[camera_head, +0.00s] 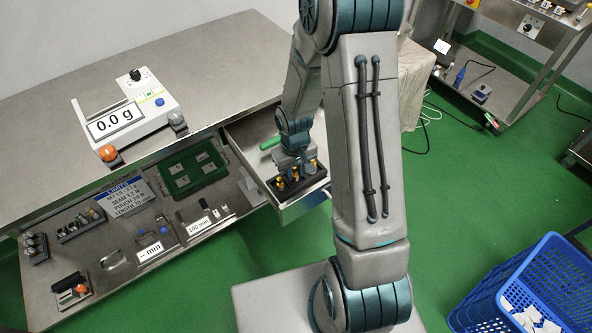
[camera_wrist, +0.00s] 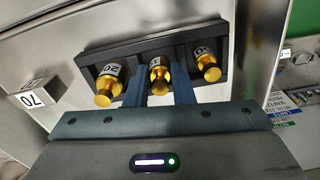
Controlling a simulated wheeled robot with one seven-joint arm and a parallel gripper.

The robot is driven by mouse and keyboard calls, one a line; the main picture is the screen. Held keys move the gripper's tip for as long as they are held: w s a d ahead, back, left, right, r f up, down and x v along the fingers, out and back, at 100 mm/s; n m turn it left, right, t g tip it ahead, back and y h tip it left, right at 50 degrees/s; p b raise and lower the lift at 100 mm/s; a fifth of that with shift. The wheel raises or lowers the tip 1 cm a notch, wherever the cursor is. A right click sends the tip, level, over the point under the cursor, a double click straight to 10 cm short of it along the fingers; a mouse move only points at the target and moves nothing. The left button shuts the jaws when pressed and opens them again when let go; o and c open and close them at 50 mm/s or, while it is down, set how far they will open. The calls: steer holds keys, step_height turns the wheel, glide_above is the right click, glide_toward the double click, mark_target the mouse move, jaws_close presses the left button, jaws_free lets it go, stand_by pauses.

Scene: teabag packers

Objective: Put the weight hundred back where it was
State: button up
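A black rack (camera_wrist: 218,50) in the open drawer (camera_head: 245,133) holds three brass weights, one beside another. In the wrist view, the left weight (camera_wrist: 108,88) has a label reading like 20. The middle weight (camera_wrist: 158,78) and the right weight (camera_wrist: 207,66) have labels too small to read surely, so I cannot tell which is the hundred. My gripper (camera_wrist: 160,92) is down at the rack, with one blue finger on each side of the middle weight. The fingers are very close to it; whether they press on it is unclear. The rack also shows in the head view (camera_head: 312,184).
A grey block marked 70 (camera_wrist: 38,94) lies left of the rack. A green object (camera_head: 269,143) is in the drawer. A scale reading 0.0 g (camera_head: 150,108) stands on the steel bench (camera_head: 215,65). A blue crate (camera_head: 535,285) is on the floor at right.

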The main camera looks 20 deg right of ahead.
mark_target(294, 169)
steer(key=shift+s, duration=0.1)
steer(key=shift+o, duration=0.3)
step_height(294, 169, up, 12)
steer(key=p, duration=0.1)
steer(key=shift+p, duration=0.35)
steer(key=s+r+m+t, duration=0.2)
steer(key=s+r, duration=1.1)
steer(key=shift+s+a+r, duration=0.15)
steer(key=shift+a+r, duration=0.05)
steer(key=shift+r, duration=0.15)
